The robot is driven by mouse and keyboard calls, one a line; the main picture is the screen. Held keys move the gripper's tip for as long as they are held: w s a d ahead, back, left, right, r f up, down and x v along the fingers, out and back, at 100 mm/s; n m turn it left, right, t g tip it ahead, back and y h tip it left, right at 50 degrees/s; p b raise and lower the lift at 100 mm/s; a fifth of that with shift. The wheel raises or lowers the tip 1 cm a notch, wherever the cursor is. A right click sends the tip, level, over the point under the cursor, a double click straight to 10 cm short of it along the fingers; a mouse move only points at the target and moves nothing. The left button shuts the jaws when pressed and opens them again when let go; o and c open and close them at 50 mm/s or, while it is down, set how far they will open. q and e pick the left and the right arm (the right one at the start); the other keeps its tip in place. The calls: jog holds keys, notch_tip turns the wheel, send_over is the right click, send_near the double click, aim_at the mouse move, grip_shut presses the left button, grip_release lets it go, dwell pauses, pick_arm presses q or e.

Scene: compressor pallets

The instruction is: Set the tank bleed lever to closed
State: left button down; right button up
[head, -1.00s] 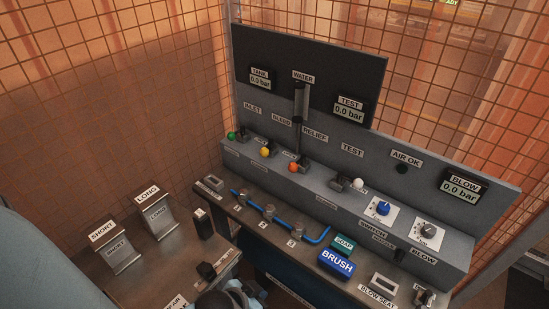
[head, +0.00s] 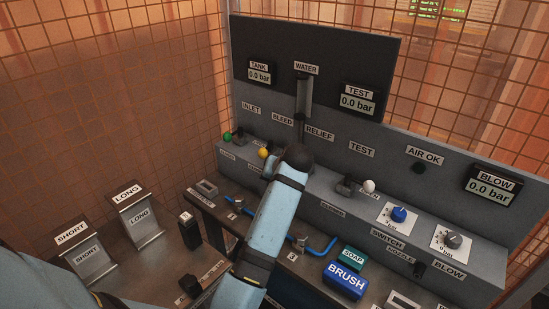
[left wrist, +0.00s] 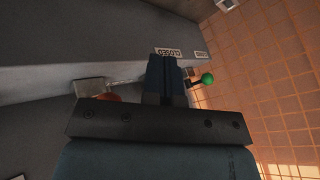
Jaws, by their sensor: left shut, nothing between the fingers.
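The bleed lever with its yellow knob (head: 263,152) stands under the BLEED label (head: 282,119) on the grey panel ledge. My left gripper (head: 297,157) is at the ledge just right of the yellow knob in the head view, its fingers hidden there by its own body. In the left wrist view its fingers (left wrist: 166,72) are together and empty, pointing at the panel below the upside-down BLEED label (left wrist: 168,51). The yellow knob does not show there, and I cannot tell whether the fingers touch the lever. My right gripper is not in view.
The green inlet knob (head: 227,135) is left of the bleed lever and also shows in the left wrist view (left wrist: 207,79). The red relief knob (left wrist: 103,97) is close on the other side, partly covered. The tank gauge (head: 260,74) reads 0.0 bar.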

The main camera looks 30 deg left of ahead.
pick_arm(q)
jog(key=n, duration=0.1)
send_near(266, 149)
jog(key=d, duration=0.5)
jog(key=shift+g+y, duration=0.3)
jog(key=shift+y, duration=0.1)
jog(key=x, duration=0.9)
jog(key=shift+s+a+f, duration=0.2)
jog(key=shift+s+a, duration=0.05)
jog(key=shift+s, duration=0.05)
jog(key=shift+a+f, duration=0.25)
jog(key=shift+f, duration=0.05)
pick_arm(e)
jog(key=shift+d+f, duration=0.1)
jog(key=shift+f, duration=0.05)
